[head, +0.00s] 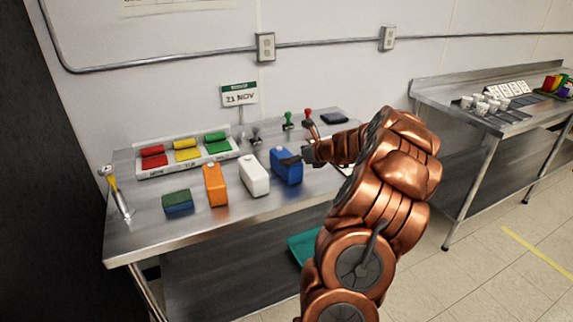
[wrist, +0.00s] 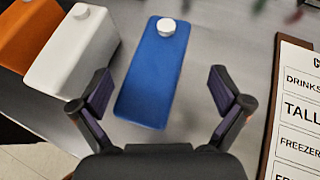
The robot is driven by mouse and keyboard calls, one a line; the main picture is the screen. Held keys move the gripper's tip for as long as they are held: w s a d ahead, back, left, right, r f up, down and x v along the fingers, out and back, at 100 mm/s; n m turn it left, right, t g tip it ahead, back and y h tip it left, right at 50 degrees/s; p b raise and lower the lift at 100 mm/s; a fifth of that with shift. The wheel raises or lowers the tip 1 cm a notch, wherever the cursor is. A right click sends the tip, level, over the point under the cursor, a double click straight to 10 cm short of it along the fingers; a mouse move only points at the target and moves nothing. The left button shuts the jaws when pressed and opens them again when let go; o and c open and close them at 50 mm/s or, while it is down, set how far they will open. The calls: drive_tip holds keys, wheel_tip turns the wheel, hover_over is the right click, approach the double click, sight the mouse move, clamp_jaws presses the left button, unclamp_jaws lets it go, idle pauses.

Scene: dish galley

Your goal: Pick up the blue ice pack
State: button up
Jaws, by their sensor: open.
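The blue ice pack (head: 287,168) stands on the steel table at the right end of a row, beside the white pack. In the wrist view the blue ice pack (wrist: 150,85) has a white cap and lies between and ahead of the fingers. My gripper (wrist: 163,90) is open, with one dark finger on each side of the pack's near end and visible gaps to both. In the head view my gripper (head: 298,158) is at the pack's right side, partly covering it.
A white pack (head: 254,175) and an orange pack (head: 215,184) stand to the left, with a green-and-blue sponge (head: 177,201) farther left. A clipboard (wrist: 296,115) with a printed list lies to the right. A tray of coloured blocks (head: 150,173) and a date sign (head: 239,94) are behind.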

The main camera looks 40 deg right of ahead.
sight(287, 156)
drive_tip(key=shift+x, duration=1.7)
drive_tip(key=shift+a, duration=0.1)
drive_tip(key=c, duration=1.8)
drive_tip(key=shift+r, duration=0.1)
